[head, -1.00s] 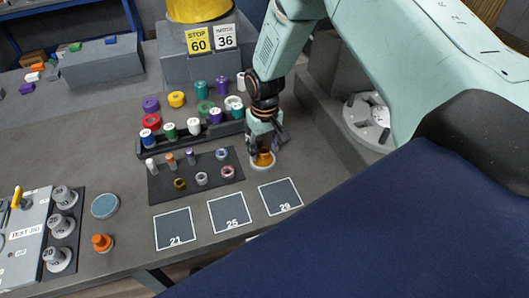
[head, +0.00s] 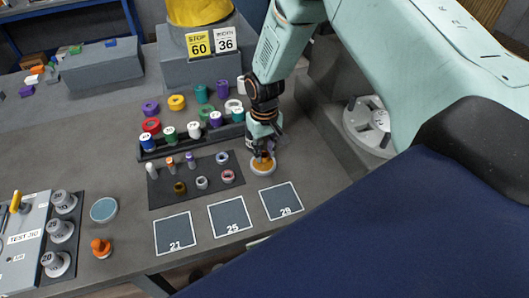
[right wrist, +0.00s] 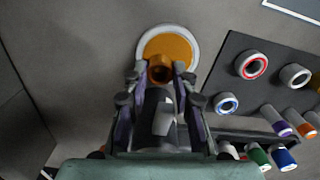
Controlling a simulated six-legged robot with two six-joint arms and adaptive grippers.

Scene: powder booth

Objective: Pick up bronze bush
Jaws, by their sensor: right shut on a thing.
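The bronze bush (right wrist: 159,69) is a short brown-orange hollow cylinder. In the right wrist view it stands between the fingertips of my right gripper (right wrist: 160,75), which is shut on it. It is over an orange round pad (right wrist: 177,45) with a white rim, and I cannot tell whether it touches the pad. In the head view my right gripper (head: 264,156) points down at the same orange pad (head: 263,167) and mostly hides the bush. My left gripper is not in view.
A dark mat (head: 158,200) left of the gripper holds several small rings and pins, including a brown ring (head: 180,188). Behind it is a black rack (head: 180,149) of coloured parts. Numbered squares, such as 29 (head: 282,200), lie in front. A test jig (head: 25,240) stands left.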

